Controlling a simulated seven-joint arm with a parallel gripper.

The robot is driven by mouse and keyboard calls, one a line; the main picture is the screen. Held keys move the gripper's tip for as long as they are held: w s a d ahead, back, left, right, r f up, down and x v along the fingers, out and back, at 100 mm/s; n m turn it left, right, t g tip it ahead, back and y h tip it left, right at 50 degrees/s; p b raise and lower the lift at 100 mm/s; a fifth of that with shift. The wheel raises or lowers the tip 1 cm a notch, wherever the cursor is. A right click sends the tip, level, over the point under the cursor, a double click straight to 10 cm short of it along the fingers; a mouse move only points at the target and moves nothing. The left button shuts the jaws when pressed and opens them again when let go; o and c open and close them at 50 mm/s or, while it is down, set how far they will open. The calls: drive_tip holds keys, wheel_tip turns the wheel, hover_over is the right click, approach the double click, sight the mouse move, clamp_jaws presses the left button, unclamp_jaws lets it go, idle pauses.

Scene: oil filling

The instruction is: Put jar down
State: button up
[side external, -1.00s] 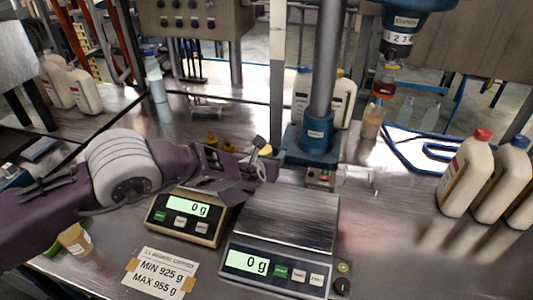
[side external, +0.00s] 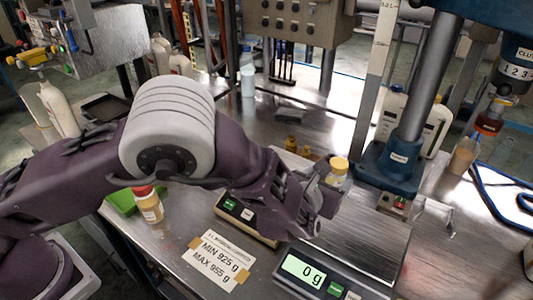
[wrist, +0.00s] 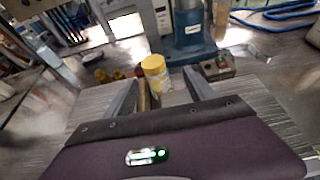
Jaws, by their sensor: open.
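A small clear jar with a yellow lid (side external: 338,171) stands upright by the back of the large scale, just beyond my gripper (side external: 322,196). In the wrist view the yellow-lidded jar (wrist: 155,73) shows between and beyond my two fingers (wrist: 158,92). The fingers are apart, with a visible gap on the right side of the jar. The large scale (side external: 360,250) reads 0 g. What lies under the jar's base is hard to tell.
A blue drill-press-like stand (side external: 395,165) rises just behind and right of the jar. Small yellow-capped bottles (side external: 291,144) stand behind my gripper. A red-capped jar (side external: 150,206) stands at the left table edge. A label card (side external: 218,260) lies in front.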

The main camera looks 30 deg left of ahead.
drive_tip(key=a+r+n+g+y, duration=0.1)
drive_tip(key=a+r+n+y, duration=0.3)
drive_tip(key=a+r+n, duration=0.55)
drive_tip(key=s+a+r+n+g+y, duration=0.1)
drive_tip(key=s+a+r+n+g, duration=0.15)
drive_tip(key=s+a+n, duration=0.4)
drive_tip(key=s+a+r+n+g+y, duration=0.1)
drive_tip(key=s+a+r+n+g, duration=0.2)
drive_tip(key=a, duration=0.6)
drive_tip(key=s+a+r+n+g+h, duration=0.1)
drive_tip(key=s+r+n, duration=0.1)
drive_tip(key=s+n, duration=0.4)
drive_tip(key=s+a+r+n+g+h, duration=0.1)
drive_tip(key=s+n, duration=0.5)
drive_tip(key=s, duration=0.8)
drive_tip(key=shift+s+a+r+h, duration=0.35)
drive_tip(key=shift+a+r+h, duration=0.1)
drive_tip(key=shift+a+h, duration=0.2)
drive_tip(key=shift+o, duration=0.3)
drive_tip(key=s+d+n+h, duration=0.2)
drive_tip(key=s+d+n, duration=0.2)
drive_tip(key=s+n, duration=0.1)
drive_tip(key=shift+s+d+r+h, duration=0.15)
drive_tip(key=shift+s+d+h, duration=0.2)
drive_tip(key=shift+s, duration=0.2)
drive_tip(key=shift+t, duration=0.25)
drive_tip(key=shift+w, duration=0.1)
